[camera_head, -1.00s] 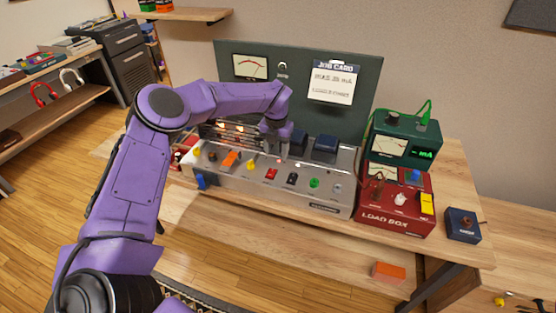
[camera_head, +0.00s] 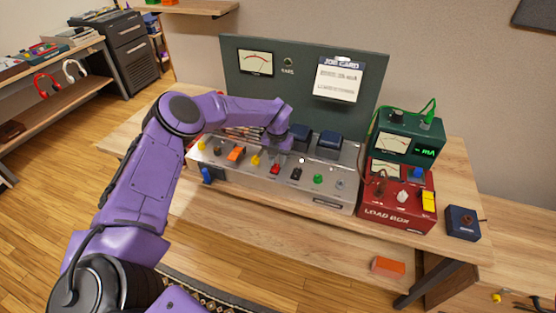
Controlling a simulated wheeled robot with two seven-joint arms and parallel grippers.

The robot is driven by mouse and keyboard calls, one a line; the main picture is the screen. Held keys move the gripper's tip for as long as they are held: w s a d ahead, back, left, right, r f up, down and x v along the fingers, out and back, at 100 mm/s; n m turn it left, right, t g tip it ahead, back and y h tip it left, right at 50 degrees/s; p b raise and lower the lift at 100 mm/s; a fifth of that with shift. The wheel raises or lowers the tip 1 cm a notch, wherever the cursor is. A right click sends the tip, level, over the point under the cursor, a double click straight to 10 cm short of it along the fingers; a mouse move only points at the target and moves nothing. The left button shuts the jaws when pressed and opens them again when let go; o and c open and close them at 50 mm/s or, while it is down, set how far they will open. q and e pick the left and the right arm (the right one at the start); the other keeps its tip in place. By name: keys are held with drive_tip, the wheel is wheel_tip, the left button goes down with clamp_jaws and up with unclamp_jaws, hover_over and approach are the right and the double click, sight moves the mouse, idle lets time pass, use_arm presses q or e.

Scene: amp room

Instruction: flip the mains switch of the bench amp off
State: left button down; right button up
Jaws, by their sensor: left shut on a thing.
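The bench amp (camera_head: 334,190) is a long silver chassis on the wooden bench, with a row of coloured controls along its front top. A red switch (camera_head: 275,170) sits near the middle of that row. My left gripper (camera_head: 278,154) points down at the red switch and is shut on it; the jaws are small and partly hidden by my wrist. The lever's exact tilt is too small to tell. The amp's tubes (camera_head: 238,134) behind my arm show no bright glow, and the small lamp (camera_head: 301,160) looks pale. My right gripper is not in view.
Yellow (camera_head: 256,159), black (camera_head: 296,174) and green (camera_head: 317,179) controls stand close beside the red switch. A red load box (camera_head: 397,217) and a green meter (camera_head: 407,139) stand right of the amp. A grey panel with a job card (camera_head: 337,80) rises behind.

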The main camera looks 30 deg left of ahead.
use_arm(q)
drive_tip(key=shift+s+t+b, duration=0.3)
drive_tip(key=shift+t+b, duration=0.25)
drive_tip(key=shift+t, duration=0.45)
drive_tip(key=shift+s+r+t+y, duration=0.1)
drive_tip(key=shift+r+t+y, duration=0.05)
drive_tip(key=shift+t+y, duration=0.2)
drive_tip(key=c, duration=0.9)
unclamp_jaws()
drive_tip(key=shift+r, duration=0.1)
